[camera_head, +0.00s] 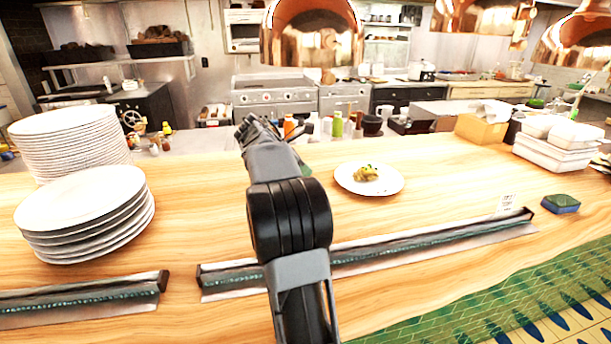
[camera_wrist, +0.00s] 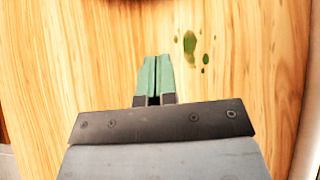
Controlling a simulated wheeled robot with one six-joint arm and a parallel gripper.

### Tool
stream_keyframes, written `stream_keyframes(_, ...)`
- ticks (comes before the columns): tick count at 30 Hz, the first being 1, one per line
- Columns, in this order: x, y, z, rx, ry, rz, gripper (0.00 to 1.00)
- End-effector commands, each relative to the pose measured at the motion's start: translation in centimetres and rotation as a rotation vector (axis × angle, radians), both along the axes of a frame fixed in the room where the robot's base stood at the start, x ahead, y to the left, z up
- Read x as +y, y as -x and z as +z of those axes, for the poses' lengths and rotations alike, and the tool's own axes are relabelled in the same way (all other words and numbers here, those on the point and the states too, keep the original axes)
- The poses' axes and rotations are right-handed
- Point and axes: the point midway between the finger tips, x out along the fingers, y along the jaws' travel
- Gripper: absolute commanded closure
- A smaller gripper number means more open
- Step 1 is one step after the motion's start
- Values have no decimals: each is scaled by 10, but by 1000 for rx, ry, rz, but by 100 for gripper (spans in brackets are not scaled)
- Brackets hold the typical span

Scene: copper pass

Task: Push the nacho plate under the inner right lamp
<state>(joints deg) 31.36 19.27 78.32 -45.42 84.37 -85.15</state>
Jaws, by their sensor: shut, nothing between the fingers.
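The nacho plate (camera_head: 391,184) is a round white plate with a small yellow-green heap of food (camera_head: 367,173) on it. It lies flat on the wooden counter, right of my arm in the head view. My gripper (camera_wrist: 155,60) is shut and empty, with its green fingertips together over bare wood in the wrist view. In the head view my arm reaches away over the counter, left of the plate and apart from it; the fingertips are hard to make out there. Copper lamps hang above: one near the middle (camera_head: 313,38), one further right (camera_head: 470,16) and one at the right edge (camera_head: 577,42).
Two stacks of white plates (camera_head: 70,142) (camera_head: 85,210) stand at the left. Ticket rails (camera_head: 430,241) run along the near side. A sponge (camera_head: 561,204) and white containers (camera_head: 556,146) are at the right. Green spill spots (camera_wrist: 190,45) mark the wood.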

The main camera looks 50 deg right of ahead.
Motion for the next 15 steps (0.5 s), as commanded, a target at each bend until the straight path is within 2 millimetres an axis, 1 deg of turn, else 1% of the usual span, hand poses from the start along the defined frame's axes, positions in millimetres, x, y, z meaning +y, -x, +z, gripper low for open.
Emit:
stream_keyframes(1, -6, 4, -8, 2, -1, -3, 100)
stream_keyframes(3, -14, 9, -18, 1, -2, -4, 100)
stream_keyframes(12, -47, 29, -56, -2, -1, -2, 100)
stream_keyframes(15, -59, 36, -55, -4, 0, -2, 100)
